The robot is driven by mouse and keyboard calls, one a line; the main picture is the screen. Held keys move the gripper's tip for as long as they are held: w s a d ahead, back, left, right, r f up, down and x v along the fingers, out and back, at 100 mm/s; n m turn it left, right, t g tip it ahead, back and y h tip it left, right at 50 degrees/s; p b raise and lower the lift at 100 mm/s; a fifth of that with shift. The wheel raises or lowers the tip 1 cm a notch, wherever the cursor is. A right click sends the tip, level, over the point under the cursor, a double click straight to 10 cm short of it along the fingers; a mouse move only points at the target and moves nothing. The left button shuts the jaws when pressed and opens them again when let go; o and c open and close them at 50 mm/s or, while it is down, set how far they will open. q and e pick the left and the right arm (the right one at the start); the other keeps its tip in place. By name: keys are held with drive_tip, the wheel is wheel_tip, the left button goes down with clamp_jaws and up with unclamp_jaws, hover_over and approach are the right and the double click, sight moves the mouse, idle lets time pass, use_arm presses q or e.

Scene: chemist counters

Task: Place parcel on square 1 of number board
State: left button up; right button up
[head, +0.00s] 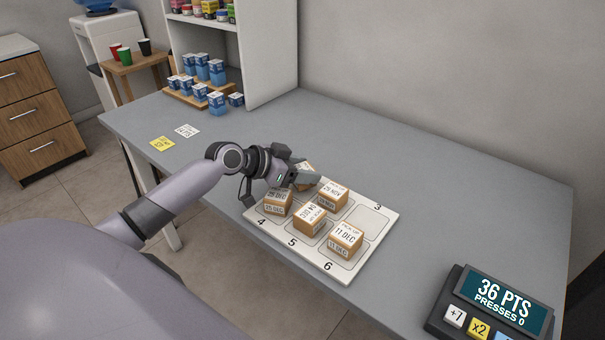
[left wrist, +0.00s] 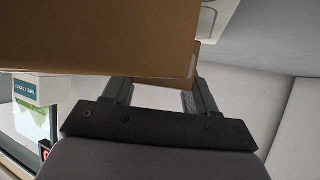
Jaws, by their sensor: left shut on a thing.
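The number board (head: 376,254) is a pale board on the grey counter, with 3, 4, 5 and 6 readable. My left gripper (head: 302,178) is at the board's back left corner, shut on a brown parcel (head: 306,168) with a white label. The gripper hides most of this parcel and the square under it, so I cannot tell whether it touches the board. In the left wrist view, brown cardboard (left wrist: 90,42) fills the upper left, and cardboard also shows between the fingers. My right gripper is not in view.
Other labelled parcels stand close by on square 4 (head: 278,204), square 5 (head: 310,219), square 6 (head: 346,240) and the back middle square (head: 332,196). Square 3 is empty. A points display (head: 500,300) stands at front right. Blue boxes (head: 216,102) stand at back left.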

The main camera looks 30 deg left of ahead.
use_arm(q)
drive_tip(key=shift+f, duration=0.65)
drive_tip(key=o, duration=1.1)
drive_tip(key=v, duration=1.2)
drive_tip(key=shift+s, duration=0.1)
